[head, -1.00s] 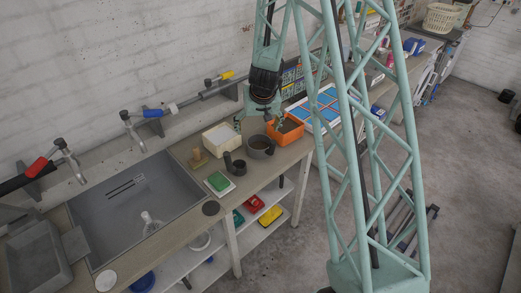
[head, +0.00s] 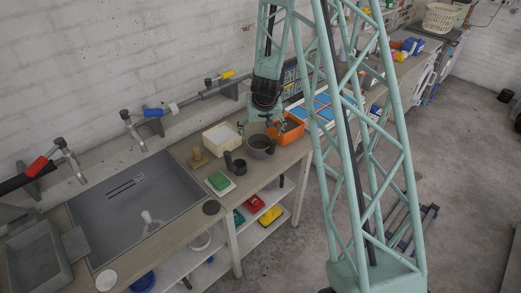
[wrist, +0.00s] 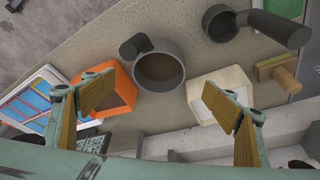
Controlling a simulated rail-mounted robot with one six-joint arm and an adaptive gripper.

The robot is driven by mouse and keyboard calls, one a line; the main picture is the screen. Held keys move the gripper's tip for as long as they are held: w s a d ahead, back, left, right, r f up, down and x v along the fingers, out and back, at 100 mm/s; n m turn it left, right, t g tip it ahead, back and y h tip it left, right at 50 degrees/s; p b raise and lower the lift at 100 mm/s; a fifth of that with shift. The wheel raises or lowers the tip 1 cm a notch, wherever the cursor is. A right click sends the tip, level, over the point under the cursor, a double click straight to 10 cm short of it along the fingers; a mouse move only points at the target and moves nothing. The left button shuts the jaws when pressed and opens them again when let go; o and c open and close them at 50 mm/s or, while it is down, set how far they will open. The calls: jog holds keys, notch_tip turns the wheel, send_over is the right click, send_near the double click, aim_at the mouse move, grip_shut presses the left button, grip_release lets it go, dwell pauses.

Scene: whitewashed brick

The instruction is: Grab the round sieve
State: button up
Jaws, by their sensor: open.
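A round grey vessel with a short dark handle, which looks like the round sieve (head: 261,149), stands on the worktop. In the wrist view the sieve (wrist: 181,73) shows a brownish inside, and its handle points to the upper left. I cannot make out any mesh. My gripper (head: 263,127) is above and behind it in the head view, apart from it. In the wrist view my gripper (wrist: 161,100) is open and empty, with its fingers wide apart and the sieve seen between and beyond them.
An orange box (head: 291,138) stands close right of the sieve, and a cream box (head: 221,139) left of it. The sink (head: 120,220) lies further left.

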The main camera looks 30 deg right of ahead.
jog(key=b, duration=0.2)
send_near(259, 148)
jog(key=shift+w+f, duration=0.1)
jog(key=shift+f, duration=0.25)
jog(key=shift+f, duration=0.1)
jog(key=shift+b+x, duration=0.45)
jog(key=shift+x, duration=2.05)
jog(key=c, duration=1.1)
